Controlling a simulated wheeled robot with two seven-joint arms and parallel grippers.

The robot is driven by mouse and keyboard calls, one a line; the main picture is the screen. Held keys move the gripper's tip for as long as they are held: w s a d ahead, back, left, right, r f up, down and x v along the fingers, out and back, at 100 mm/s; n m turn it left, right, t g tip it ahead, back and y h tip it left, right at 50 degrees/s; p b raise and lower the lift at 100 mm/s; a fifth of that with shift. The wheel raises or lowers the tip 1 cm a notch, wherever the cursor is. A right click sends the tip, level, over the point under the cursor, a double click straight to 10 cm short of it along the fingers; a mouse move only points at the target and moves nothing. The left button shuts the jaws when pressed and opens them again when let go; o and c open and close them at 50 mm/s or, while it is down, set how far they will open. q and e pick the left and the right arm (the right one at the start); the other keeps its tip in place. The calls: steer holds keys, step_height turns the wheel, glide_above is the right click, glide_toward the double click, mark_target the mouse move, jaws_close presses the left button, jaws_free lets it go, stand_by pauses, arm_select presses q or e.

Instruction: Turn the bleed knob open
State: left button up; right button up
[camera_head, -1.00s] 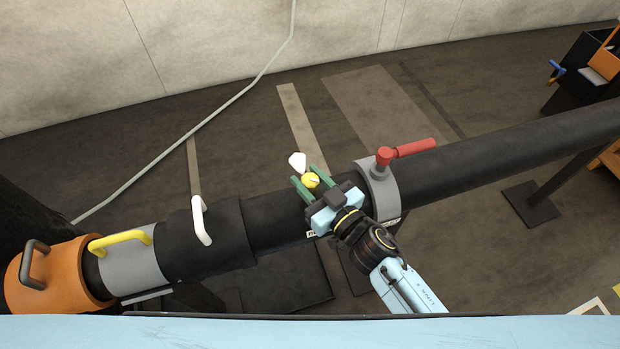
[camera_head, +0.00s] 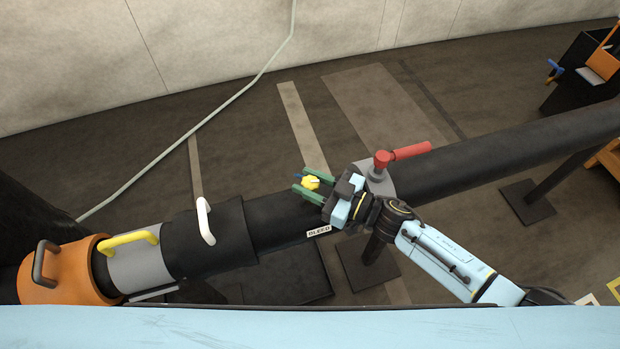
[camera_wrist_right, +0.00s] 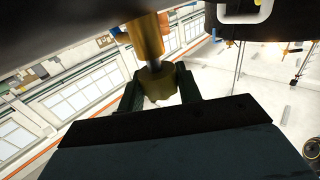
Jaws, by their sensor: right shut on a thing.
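The yellow bleed knob (camera_head: 311,183) sits on the black pipe (camera_head: 276,222), above a white label reading BLEED (camera_head: 319,231). My right gripper (camera_head: 305,181) has its green fingers on either side of the knob and is shut on it. In the right wrist view the yellowish knob (camera_wrist_right: 158,88) sits between the two dark fingers, with a brass-coloured stem (camera_wrist_right: 146,36) beyond it. A small blue bit shows by the fingertips in the head view; I cannot tell what it is. My left gripper is out of view.
A red-handled valve (camera_head: 402,153) on a grey collar stands close to my right wrist. Along the pipe to the left are a white handle (camera_head: 205,221), a yellow handle (camera_head: 130,238) and an orange collar (camera_head: 75,272). The floor behind the pipe is clear.

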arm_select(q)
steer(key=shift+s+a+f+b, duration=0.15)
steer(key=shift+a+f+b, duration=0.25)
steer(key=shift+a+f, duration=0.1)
arm_select(e)
steer(key=shift+n+g+y, duration=0.8)
steer(key=shift+n+g, duration=0.4)
steer(key=shift+g, duration=0.5)
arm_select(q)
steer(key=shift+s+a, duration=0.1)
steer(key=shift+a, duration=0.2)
arm_select(e)
steer(key=o, duration=0.9)
steer(key=shift+o, duration=0.2)
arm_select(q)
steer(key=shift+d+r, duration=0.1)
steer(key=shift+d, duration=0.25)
arm_select(e)
steer(key=v, duration=1.3)
steer(key=shift+d, duration=0.2)
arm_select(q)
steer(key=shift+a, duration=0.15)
arm_select(e)
steer(key=shift+w+r, duration=0.1)
